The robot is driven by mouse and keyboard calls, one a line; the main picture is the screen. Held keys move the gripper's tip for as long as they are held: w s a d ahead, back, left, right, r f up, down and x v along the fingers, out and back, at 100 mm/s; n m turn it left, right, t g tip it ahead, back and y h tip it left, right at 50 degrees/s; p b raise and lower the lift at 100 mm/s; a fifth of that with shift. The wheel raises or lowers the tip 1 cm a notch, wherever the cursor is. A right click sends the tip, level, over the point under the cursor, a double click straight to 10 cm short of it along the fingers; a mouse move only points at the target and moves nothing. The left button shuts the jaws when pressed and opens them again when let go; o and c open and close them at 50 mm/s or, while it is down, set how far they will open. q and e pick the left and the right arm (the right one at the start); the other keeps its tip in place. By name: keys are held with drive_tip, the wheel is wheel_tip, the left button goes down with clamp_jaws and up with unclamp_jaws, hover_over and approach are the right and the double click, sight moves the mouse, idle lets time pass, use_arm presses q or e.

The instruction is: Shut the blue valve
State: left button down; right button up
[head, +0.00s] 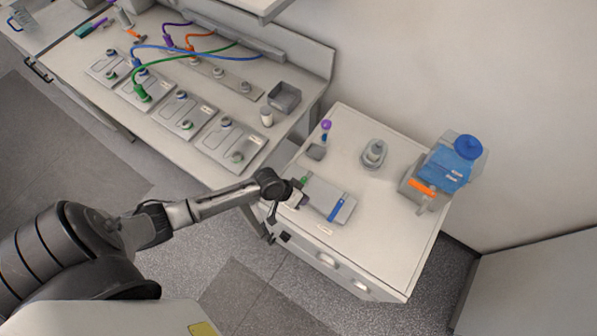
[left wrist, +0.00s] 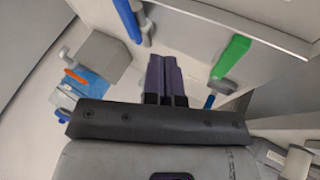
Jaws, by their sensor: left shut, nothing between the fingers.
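The blue valve shows as a long blue lever (head: 337,207) at the right end of a flat grey block (head: 322,197) on the white cabinet top. In the left wrist view the blue lever (left wrist: 128,20) is at the top, left of the fingers. A green lever (head: 304,181) is at the block's other end; it also shows in the left wrist view (left wrist: 232,57), right of the fingers. My left gripper (head: 303,200) is shut and empty, near the block's front side. Its purple fingertips (left wrist: 162,60) lie between the two levers in the picture, apart from both. My right gripper is out of view.
A blue-capped container (head: 452,165) with an orange part stands on the cabinet's right side. A grey round fitting (head: 374,154) and a purple-topped item (head: 325,130) are behind the block. A bench (head: 75,55) at left holds cable-connected panels. The cabinet's front right top is clear.

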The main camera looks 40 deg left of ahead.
use_arm(q)
drive_tip(key=shift+v, duration=1)
